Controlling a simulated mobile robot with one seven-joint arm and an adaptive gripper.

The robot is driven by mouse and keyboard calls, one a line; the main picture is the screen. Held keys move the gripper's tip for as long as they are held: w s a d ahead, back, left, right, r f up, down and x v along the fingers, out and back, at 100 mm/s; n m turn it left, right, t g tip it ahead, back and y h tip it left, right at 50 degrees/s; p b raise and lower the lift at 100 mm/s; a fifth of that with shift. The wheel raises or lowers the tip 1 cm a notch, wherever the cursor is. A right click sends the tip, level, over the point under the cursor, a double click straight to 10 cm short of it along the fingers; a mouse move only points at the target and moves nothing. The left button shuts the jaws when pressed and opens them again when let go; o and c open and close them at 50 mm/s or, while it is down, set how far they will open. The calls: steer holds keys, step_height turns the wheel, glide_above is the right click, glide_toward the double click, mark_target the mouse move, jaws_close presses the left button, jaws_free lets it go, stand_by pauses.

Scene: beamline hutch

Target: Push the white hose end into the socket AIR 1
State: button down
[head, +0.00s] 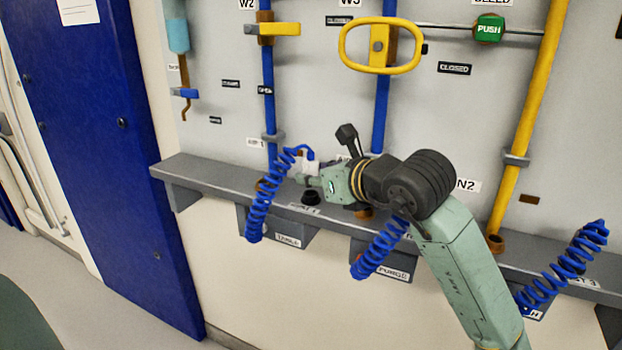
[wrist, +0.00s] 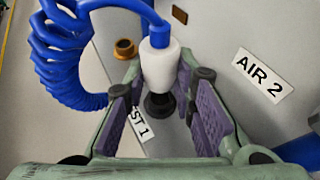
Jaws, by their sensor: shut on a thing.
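The white hose end (wrist: 160,68) stands between the fingertips of my gripper (wrist: 160,88) in the wrist view, with a blue hose leaving its top. My gripper is shut on it. A dark round holder (wrist: 158,105) shows just below it, beside a partly hidden label ending in "EST 1"; I cannot tell whether the end still sits in it. In the head view my gripper (head: 309,180) is low over the grey ledge, and the hose end is small and pale there. A small blurred label (head: 256,142), perhaps AIR 1, is on the panel to the left. No AIR 1 socket is clearly readable.
A coiled blue hose (head: 262,205) hangs left of my gripper, over the ledge (head: 205,170). An AIR 2 label (wrist: 263,76) is at right in the wrist view. A brass-coloured ring (wrist: 125,48) is at upper left. Blue pipes and a yellow handle (head: 381,72) are above.

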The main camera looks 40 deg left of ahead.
mark_target(315, 162)
steer(key=shift+r+p, duration=1.35)
steer(key=shift+r, duration=1.4)
